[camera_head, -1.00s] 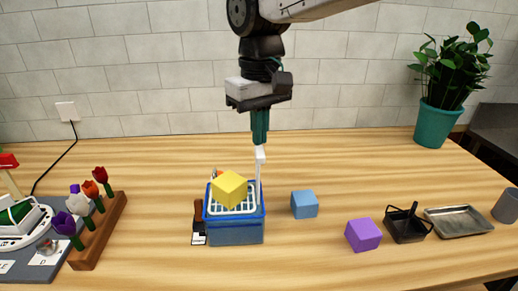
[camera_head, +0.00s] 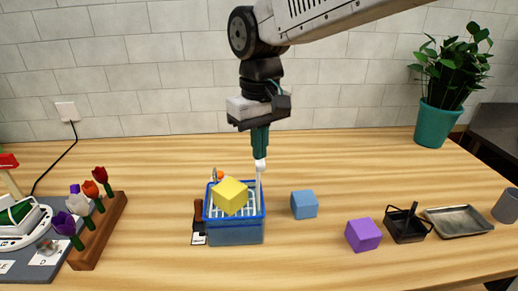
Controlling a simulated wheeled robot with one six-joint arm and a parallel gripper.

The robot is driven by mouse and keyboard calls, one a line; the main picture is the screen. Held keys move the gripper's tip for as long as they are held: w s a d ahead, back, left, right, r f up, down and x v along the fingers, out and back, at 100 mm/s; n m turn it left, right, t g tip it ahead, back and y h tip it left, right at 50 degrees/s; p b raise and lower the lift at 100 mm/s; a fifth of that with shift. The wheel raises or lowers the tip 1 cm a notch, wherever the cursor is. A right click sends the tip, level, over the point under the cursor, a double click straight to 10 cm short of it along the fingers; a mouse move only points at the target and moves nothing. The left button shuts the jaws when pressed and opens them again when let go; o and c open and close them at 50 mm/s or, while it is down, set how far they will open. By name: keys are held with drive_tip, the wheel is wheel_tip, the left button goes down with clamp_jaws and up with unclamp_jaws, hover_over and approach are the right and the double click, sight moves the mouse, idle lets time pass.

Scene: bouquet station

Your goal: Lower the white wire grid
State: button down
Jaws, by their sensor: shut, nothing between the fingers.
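The white wire grid (camera_head: 240,212) sits inside the blue open-topped bin (camera_head: 236,234), below its rim. A yellow cube (camera_head: 230,196) rests tilted on the grid and hides part of it. A thin white upright handle (camera_head: 259,184) rises at the bin's right side. My gripper (camera_head: 260,156) points straight down above that side, shut, with its fingertips at the handle's top. Whether they touch the handle is too small to tell.
A blue cube (camera_head: 304,205) and a purple cube (camera_head: 363,235) lie right of the bin. Further right are a black basket (camera_head: 405,228) and a metal tray (camera_head: 459,221). A wooden flower rack (camera_head: 98,232) stands left. The table behind the bin is mostly clear.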

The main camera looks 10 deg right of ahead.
sight(259, 168)
drive_tip(key=shift+f, duration=1.85)
drive_tip(key=shift+f, duration=0.95)
drive_tip(key=shift+r, duration=2.55)
